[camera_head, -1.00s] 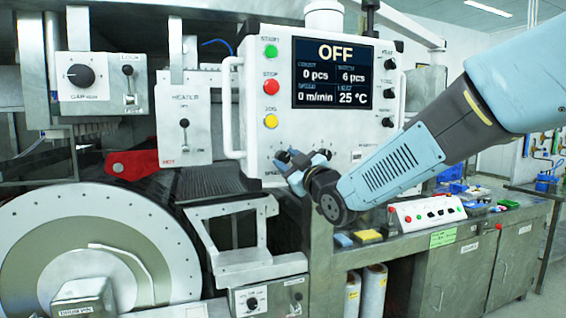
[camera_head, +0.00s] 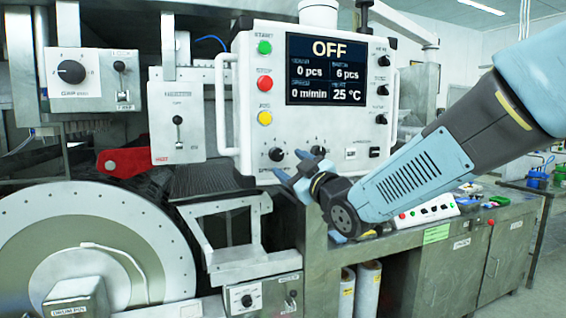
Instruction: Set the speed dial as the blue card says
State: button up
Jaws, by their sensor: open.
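The speed dial (camera_head: 276,154) is a small black knob at the lower left of the white control panel (camera_head: 243,110). Its label below is partly hidden by my gripper (camera_head: 289,167). My gripper is open and empty, with its light blue fingers just right of and below the dial in the picture. I cannot tell how near the fingers are to the panel. A second black knob (camera_head: 318,150) sits right of the dial. A blue piece (camera_head: 338,238) shows on the bench, mostly behind my arm; I cannot tell whether it is the card, and no writing on it is legible.
The panel screen (camera_head: 327,70) reads OFF and 0 m/min. Green, red and yellow buttons (camera_head: 264,82) line the panel's left side, beside a white handle (camera_head: 222,110). A large drum (camera_head: 50,225) stands at lower left. A bench (camera_head: 430,240) stands at right.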

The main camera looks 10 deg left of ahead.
jog(key=v, duration=0.9)
jog(key=shift+d+f, duration=0.1)
jog(key=shift+f, duration=0.05)
